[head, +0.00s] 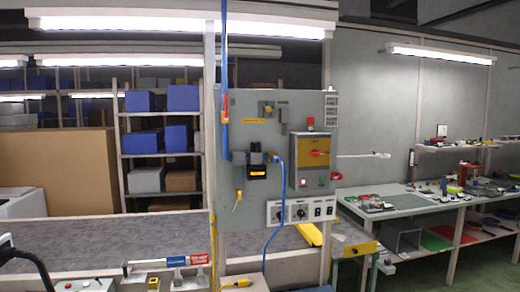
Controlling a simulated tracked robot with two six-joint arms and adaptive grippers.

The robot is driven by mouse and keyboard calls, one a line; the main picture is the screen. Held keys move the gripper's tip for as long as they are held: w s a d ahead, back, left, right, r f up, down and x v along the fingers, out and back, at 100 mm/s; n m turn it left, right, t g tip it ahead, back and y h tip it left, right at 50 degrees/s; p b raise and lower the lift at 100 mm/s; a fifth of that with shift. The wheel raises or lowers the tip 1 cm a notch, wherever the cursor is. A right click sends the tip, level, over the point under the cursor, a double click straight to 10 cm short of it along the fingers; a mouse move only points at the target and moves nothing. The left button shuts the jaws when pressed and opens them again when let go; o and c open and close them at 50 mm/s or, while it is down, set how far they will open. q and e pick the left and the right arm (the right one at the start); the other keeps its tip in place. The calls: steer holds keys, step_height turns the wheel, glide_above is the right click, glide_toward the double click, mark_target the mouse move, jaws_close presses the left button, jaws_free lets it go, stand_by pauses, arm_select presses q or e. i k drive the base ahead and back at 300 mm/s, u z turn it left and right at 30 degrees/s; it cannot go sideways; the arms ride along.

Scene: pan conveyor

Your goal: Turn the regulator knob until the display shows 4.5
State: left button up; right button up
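The regulator (256,158) is a dark unit in the middle of a grey upright panel, with blue hoses running to it. Its small display (257,172) glows orange on black; the digits are too small to read. I cannot clearly tell the regulator knob apart from the dark body. Two round black dials on white plates, a left one (276,214) and a right one (298,212), sit lower on the panel. Neither of my grippers is in view.
A yellow-and-grey switch box (312,160) with a red handle is right of the regulator. A blue hose (274,230) hangs down the panel front. A conveyor surface (100,240) runs behind at left. A cluttered workbench (420,202) stands at right.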

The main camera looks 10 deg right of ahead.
mark_target(255, 147)
steer(key=k, duration=0.6)
steer(key=u, duration=0.35)
steer(key=i, duration=2.05)
steer(key=z, duration=0.95)
steer(key=k, duration=0.75)
steer(key=z, duration=0.2)
steer(key=i, duration=0.85)
steer(key=u, duration=0.1)
